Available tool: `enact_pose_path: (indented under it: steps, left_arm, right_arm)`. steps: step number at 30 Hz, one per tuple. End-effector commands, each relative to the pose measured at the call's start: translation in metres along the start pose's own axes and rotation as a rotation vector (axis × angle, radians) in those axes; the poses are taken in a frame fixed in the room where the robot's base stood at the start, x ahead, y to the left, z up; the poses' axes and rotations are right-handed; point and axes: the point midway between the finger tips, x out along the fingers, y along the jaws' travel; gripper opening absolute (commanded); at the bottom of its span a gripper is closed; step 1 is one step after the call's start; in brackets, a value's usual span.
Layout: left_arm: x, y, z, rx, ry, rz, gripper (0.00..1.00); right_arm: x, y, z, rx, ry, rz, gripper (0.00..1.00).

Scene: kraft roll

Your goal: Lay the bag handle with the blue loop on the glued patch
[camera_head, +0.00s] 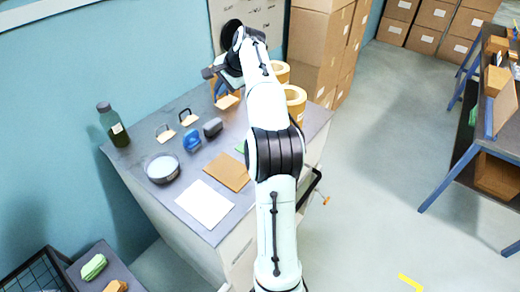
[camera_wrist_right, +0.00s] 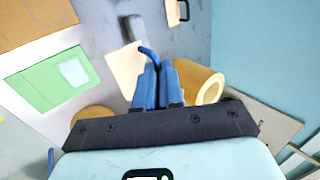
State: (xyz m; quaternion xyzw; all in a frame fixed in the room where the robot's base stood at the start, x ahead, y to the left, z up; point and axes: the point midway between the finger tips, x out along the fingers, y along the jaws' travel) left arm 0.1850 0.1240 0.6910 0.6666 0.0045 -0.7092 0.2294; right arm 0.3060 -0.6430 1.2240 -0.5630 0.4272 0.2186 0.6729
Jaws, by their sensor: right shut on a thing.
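My right gripper (camera_wrist_right: 158,72) is shut on the blue loop (camera_wrist_right: 149,53) of a bag handle, whose tan card (camera_wrist_right: 124,68) hangs or lies beyond the fingertips; I cannot tell if it touches the table. In the head view the gripper (camera_head: 221,86) is at the back of the table, with the tan card (camera_head: 228,101) just below it. A green sheet (camera_wrist_right: 38,88) with a pale rectangular patch (camera_wrist_right: 73,72) lies to the left in the wrist view. In the head view my arm hides most of that green sheet (camera_head: 240,147). My left gripper is not in view.
On the grey table (camera_head: 150,190) are two dark-looped handles (camera_head: 187,118), a blue object (camera_head: 192,140), a grey object (camera_head: 213,127), a bowl (camera_head: 162,168), a bottle (camera_head: 113,125), a brown sheet (camera_head: 228,172) and white paper (camera_head: 205,204). Kraft rolls (camera_head: 296,98) stand at the right.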

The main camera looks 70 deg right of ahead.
Motion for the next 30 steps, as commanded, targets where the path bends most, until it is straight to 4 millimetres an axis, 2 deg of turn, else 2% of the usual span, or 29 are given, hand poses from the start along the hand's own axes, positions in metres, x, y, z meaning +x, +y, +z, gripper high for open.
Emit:
enact_pose_path:
  steps: [1, 6, 9, 11, 14, 21, 27, 30]
  left_arm:
    - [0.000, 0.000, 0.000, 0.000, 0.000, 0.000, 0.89]
    - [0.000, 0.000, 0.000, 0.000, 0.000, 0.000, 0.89]
    - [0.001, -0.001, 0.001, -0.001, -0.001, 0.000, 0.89]
    - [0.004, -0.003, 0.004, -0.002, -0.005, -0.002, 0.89]
    - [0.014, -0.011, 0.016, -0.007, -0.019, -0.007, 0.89]
    - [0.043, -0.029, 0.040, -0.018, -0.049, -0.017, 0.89]
    - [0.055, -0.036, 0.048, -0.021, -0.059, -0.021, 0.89]
    - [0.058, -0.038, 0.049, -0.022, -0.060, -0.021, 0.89]
  right_arm:
    - [-0.019, 0.011, -0.011, 0.003, 0.006, -0.002, 0.00]
    - [-0.060, 0.034, -0.026, -0.010, -0.006, -0.005, 0.00]
    - [-0.071, 0.041, -0.029, -0.015, -0.011, -0.004, 0.00]
    - [-0.070, 0.046, -0.029, -0.017, -0.014, -0.002, 0.00]
    - [-0.057, 0.059, -0.029, -0.019, -0.016, 0.003, 0.00]
    - [-0.002, 0.097, -0.030, -0.016, -0.015, 0.004, 0.00]
    - [0.036, 0.122, -0.029, -0.016, -0.015, 0.001, 0.00]
    - [0.048, 0.129, -0.029, -0.018, -0.015, -0.001, 0.00]
